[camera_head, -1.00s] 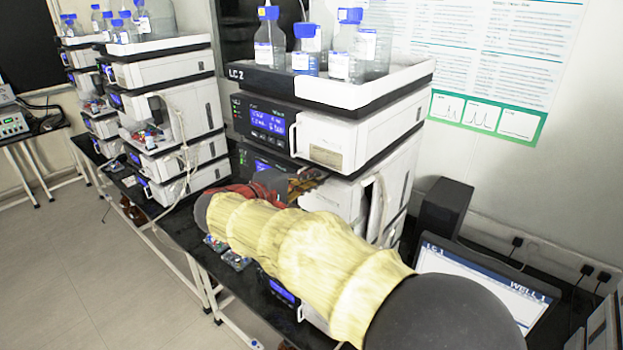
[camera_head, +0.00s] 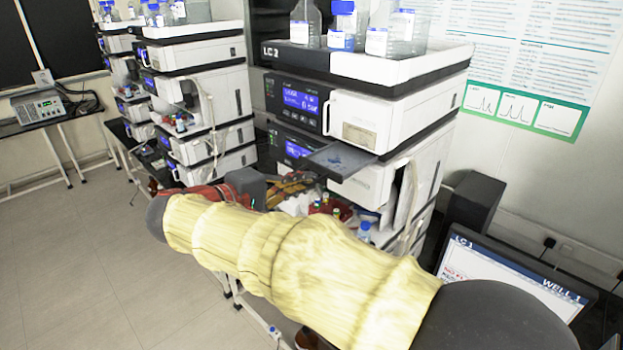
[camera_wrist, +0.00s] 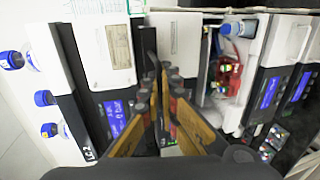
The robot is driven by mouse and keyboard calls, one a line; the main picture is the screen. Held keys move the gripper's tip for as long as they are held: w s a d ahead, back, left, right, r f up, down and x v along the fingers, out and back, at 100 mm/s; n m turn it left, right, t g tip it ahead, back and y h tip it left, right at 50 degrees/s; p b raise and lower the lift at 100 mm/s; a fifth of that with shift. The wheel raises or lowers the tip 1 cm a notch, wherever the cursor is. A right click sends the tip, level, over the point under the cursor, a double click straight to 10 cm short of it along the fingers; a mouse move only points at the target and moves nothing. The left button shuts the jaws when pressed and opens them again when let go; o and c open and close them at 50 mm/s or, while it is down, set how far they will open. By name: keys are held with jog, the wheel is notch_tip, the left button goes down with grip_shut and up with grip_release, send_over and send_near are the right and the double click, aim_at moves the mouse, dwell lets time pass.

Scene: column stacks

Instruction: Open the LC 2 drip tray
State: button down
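The LC 2 drip tray (camera_head: 340,158) is a flat dark-grey tray. It sticks well out from the front of the LC 2 stack, below the upper module with the lit display. In the wrist view a narrow dark strip (camera_wrist: 149,48), which looks like the tray seen edge-on, lies just beyond my fingertips. My gripper (camera_head: 310,179) is at the tray's front, low and to its left. In the wrist view my gripper (camera_wrist: 161,82) has its two orange fingers close together with a narrow gap at the tips. Whether they grip the tray's front is unclear.
The LC 2 top tray (camera_head: 455,58) holds several blue-capped bottles. Small vials and a blue-capped bottle (camera_head: 364,231) stand in the open bay below the drip tray. A monitor (camera_head: 500,268) is at the right. Another instrument stack (camera_head: 205,90) is at the left.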

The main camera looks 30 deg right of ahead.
jog(key=shift+a, duration=0.2)
jog(key=c, duration=2.3)
grip_release()
jog(key=shift+s+a, duration=0.1)
jog(key=v, duration=1.1)
jog(key=shift+s+a, duration=0.15)
jog(key=shift+a, duration=0.2)
